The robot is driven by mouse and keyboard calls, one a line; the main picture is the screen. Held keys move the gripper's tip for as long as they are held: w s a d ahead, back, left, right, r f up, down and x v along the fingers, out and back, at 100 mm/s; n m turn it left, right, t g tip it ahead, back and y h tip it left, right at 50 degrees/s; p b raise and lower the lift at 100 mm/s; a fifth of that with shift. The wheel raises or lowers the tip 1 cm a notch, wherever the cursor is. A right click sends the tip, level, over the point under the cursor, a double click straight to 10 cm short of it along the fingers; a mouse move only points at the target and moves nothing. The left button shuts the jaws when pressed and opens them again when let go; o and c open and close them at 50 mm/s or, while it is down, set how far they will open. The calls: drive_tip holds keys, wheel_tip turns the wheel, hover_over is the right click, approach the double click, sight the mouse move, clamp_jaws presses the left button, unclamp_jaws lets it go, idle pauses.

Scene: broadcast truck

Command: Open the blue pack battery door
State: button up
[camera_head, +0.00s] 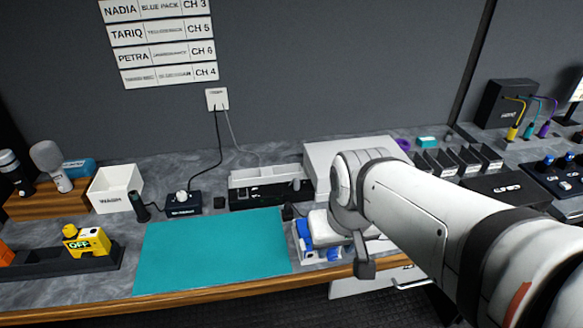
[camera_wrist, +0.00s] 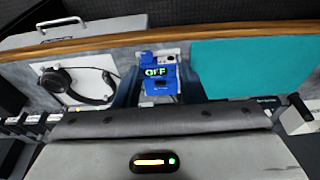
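The blue pack (camera_wrist: 160,86) is near the front edge of the worktop, with a green "OFF" display facing the wrist camera. In the head view its blue body (camera_head: 304,233) shows only in part, beside the teal mat and partly hidden by my arm. My gripper (camera_wrist: 158,93) has its dark fingers apart, one on each side of the pack in the wrist view. I cannot tell whether they touch it. The battery door cannot be clearly made out.
The teal mat (camera_head: 215,252) is bare, left of the pack in the head view. A black headset (camera_wrist: 80,85) lies on a white sheet on the pack's other side. A yellow pack (camera_head: 88,242) stands in a dark rack at far left. A white bin (camera_head: 115,189) stands behind.

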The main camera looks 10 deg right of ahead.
drive_tip(key=shift+o, duration=1)
drive_tip(key=shift+w, duration=0.25)
drive_tip(key=w+f+g+b, duration=0.1)
drive_tip(key=w, duration=0.3)
drive_tip(key=w+f+b, duration=0.1)
drive_tip(key=w, duration=0.4)
drive_tip(key=w+d+f+g+b, duration=0.1)
drive_tip(key=w, duration=0.4)
drive_tip(key=shift+f+g, duration=0.2)
drive_tip(key=shift+g, duration=0.1)
wheel_tip(320, 180, down, 8)
drive_tip(key=shift+r, duration=0.2)
